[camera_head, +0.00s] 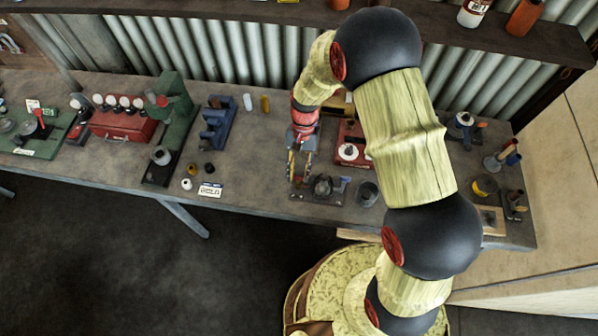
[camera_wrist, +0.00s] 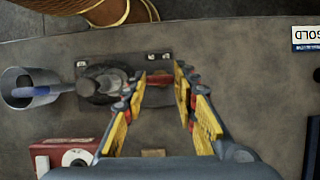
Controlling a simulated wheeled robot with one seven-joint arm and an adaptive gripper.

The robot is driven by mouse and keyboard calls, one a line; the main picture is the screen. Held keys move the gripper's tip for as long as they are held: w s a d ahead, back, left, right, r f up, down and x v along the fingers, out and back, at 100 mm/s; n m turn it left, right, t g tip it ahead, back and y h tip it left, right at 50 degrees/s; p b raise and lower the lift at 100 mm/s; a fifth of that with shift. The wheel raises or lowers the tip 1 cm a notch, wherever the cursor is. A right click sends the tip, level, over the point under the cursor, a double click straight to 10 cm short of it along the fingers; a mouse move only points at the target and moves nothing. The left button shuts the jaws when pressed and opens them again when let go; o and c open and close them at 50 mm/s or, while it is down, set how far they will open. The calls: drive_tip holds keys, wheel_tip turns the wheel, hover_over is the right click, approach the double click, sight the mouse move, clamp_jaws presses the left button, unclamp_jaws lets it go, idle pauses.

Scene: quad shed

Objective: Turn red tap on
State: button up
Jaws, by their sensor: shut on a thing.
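The tap fitting is a dark, rounded valve body on a dark base plate near the bench's front edge. It shows in the head view (camera_head: 322,186) and in the wrist view (camera_wrist: 100,84).
A grey cup (camera_head: 367,194) stands beside the tap fitting. A red box with a white disc (camera_head: 350,152) is behind it. The bench top between sign and plate is clear.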

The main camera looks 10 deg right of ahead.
drive_tip(key=shift+n, duration=0.3)
drive_tip(key=o, duration=1.1)
drive_tip(key=shift+c, duration=0.2)
drive_tip(key=shift+o, duration=0.5)
drive_tip(key=v, duration=1.2)
drive_tip(key=shift+a, duration=0.2)
